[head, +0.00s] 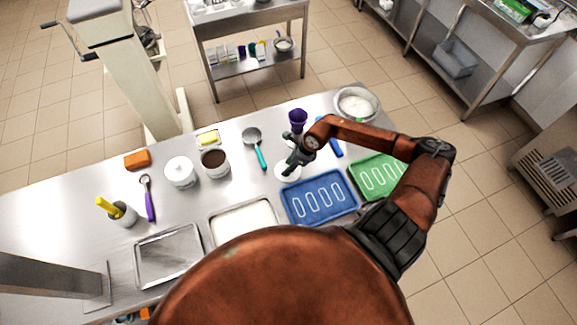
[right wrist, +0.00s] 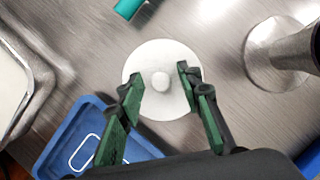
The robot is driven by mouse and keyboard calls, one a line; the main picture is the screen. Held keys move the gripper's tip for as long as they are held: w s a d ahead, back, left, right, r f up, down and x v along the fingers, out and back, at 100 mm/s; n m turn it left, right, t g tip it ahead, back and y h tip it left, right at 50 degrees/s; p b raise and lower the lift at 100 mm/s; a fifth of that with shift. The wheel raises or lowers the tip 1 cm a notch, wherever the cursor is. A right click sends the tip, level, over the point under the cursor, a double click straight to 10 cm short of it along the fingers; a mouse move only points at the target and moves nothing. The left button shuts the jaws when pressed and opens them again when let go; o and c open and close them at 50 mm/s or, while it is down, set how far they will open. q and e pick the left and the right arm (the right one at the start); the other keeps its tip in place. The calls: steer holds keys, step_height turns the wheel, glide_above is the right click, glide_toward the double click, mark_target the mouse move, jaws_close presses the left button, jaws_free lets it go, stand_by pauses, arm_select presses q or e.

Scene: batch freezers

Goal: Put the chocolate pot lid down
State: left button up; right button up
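The chocolate pot (head: 214,163) stands uncovered on the steel table, its dark brown contents showing. My right gripper (head: 291,162) is over the lid. In the right wrist view its green-padded fingers (right wrist: 158,82) are spread on either side of the knob, with a gap to it on both sides. My left gripper is not in view.
A blue tray (head: 319,199) and a green tray (head: 378,178) lie right of the lid. A lidded white pot (head: 180,173) stands left of the chocolate pot.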

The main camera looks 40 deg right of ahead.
steer(key=shift+r, duration=0.15)
steer(key=shift+d+r, duration=0.15)
steer(key=shift+r, duration=0.15)
steer(key=b+v, duration=0.1)
steer(key=v, duration=1)
steer(key=shift+s+r, duration=0.15)
